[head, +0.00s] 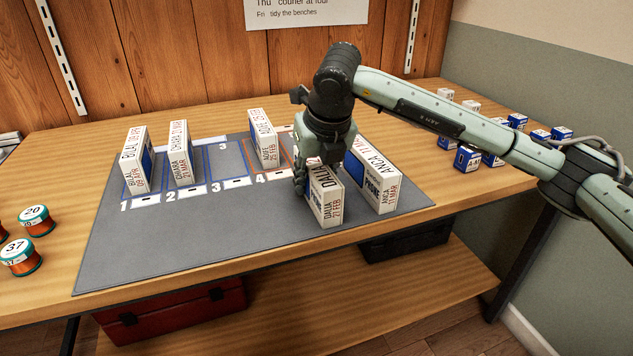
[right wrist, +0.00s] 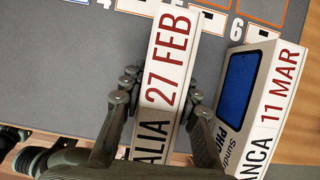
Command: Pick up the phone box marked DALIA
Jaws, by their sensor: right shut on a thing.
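The white phone box marked DALIA (head: 326,197) stands near the front of the grey mat, and its top reads 27 FEB in the right wrist view (right wrist: 167,60). My right gripper (head: 318,178) comes down from above and is shut on the DALIA box, one finger on each side of it in the right wrist view (right wrist: 160,105). Part of the box is hidden behind the gripper. I cannot tell whether it still touches the mat. My left gripper is in neither view.
The ANCA box (head: 382,186) stands close to the right of the DALIA box. The BILAL (head: 134,160), CHIARA (head: 181,155) and fourth box (head: 263,138) stand on numbered places of the mat (head: 240,240). Spools (head: 36,220) lie left; small blue-white boxes (head: 467,158) stand right.

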